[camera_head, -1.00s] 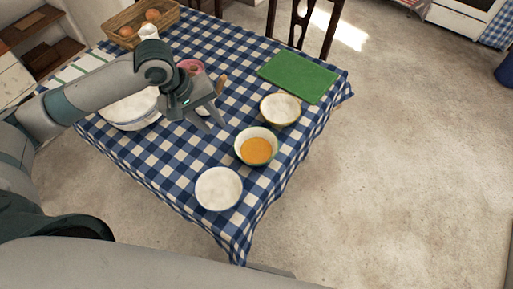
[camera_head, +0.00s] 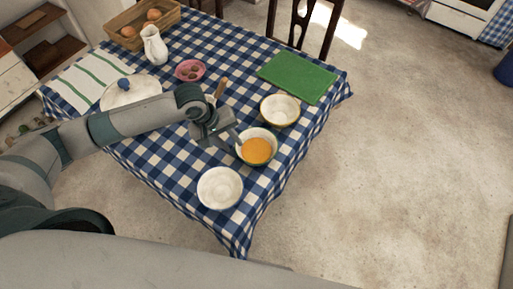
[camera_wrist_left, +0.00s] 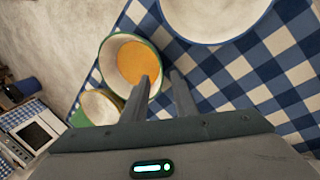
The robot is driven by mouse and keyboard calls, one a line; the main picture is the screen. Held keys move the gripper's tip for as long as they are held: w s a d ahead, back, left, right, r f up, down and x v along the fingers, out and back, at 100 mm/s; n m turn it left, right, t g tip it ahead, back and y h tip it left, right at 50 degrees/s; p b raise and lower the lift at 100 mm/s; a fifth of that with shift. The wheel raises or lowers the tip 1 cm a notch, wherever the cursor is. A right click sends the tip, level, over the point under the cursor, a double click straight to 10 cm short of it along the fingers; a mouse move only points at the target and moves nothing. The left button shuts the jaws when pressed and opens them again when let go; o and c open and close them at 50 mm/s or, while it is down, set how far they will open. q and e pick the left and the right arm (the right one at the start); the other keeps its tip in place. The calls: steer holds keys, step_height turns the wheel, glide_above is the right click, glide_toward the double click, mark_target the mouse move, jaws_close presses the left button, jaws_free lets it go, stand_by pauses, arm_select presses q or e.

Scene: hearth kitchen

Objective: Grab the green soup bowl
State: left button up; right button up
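The green soup bowl (camera_head: 271,138), with a green outside, pale inside and orange soup, stands upright near the table's front right edge. It also shows in the left wrist view (camera_wrist_left: 113,55). My left gripper (camera_head: 238,139) is at the bowl's left rim, fingers pointing down toward it. In the left wrist view the two fingers (camera_wrist_left: 160,82) are apart, one over the bowl's inside and the other outside the rim. I cannot tell whether either touches the bowl. My gripper hides part of the bowl's left side. My right gripper is not in view.
A white bowl (camera_head: 219,188) stands in front of the soup bowl, and a yellow-rimmed bowl (camera_head: 280,110) behind it. A green board (camera_head: 297,77), pink bowl (camera_head: 190,70), white jug (camera_head: 154,46) and basket (camera_head: 125,38) stand farther back on the checked cloth.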

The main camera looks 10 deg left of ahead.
mark_target(237, 149)
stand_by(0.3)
arm_select(q)
steer(key=p+x, duration=0.1)
steer(key=x, duration=0.1)
steer(key=p+x, duration=0.1)
steer(key=x, duration=0.1)
steer(key=shift+s+d+f, duration=0.15)
steer(key=shift+s+f, duration=0.05)
steer(key=shift+f, duration=0.4)
jaws_close()
